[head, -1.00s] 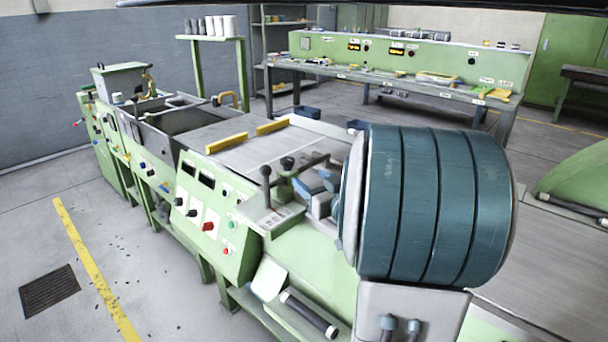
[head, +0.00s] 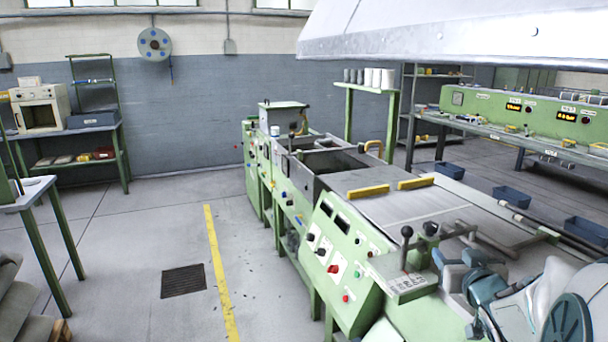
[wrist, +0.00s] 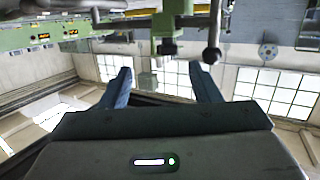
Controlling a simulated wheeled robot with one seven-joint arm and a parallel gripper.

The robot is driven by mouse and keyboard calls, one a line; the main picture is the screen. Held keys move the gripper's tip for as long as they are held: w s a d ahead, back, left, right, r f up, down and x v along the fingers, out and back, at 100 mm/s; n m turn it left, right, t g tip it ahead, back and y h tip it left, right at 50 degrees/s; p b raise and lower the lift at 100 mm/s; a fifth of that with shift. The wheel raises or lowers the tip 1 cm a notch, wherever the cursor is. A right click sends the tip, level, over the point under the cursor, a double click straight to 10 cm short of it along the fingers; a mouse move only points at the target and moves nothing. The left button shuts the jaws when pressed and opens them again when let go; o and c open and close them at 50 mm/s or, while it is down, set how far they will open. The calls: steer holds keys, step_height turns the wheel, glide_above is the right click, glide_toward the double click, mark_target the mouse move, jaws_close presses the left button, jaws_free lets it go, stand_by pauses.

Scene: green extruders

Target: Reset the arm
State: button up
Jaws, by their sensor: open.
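My gripper (wrist: 163,85) shows in the wrist view with its two blue fingers spread apart and nothing between them. In the head view, part of my arm, grey with teal joints, is at the lower right, close to the black-knobbed levers of the green extruder (head: 345,262). The gripper's fingertips are hard to make out there. The wrist picture looks upside down. A dark round lever knob (wrist: 211,56) hangs just beyond the right finger, and I cannot tell whether they touch.
A sloping metal hood (head: 450,35) fills the upper right. Two yellow bars (head: 368,191) lie across the extruder's top. A green bench (head: 520,110) with displays stands behind. Open floor, with a yellow line (head: 218,270) and a drain grate (head: 184,280), lies left of the extruder.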

steer(key=s+a+f+g+y+p, duration=0.1)
steer(key=s+a+g+p, duration=0.5)
steer(key=s+a+g, duration=0.7)
steer(key=s+a+y, duration=0.1)
steer(key=s+a, duration=0.4)
steer(key=s, duration=0.3)
steer(key=shift+f+n, duration=0.3)
steer(key=shift+f, duration=0.1)
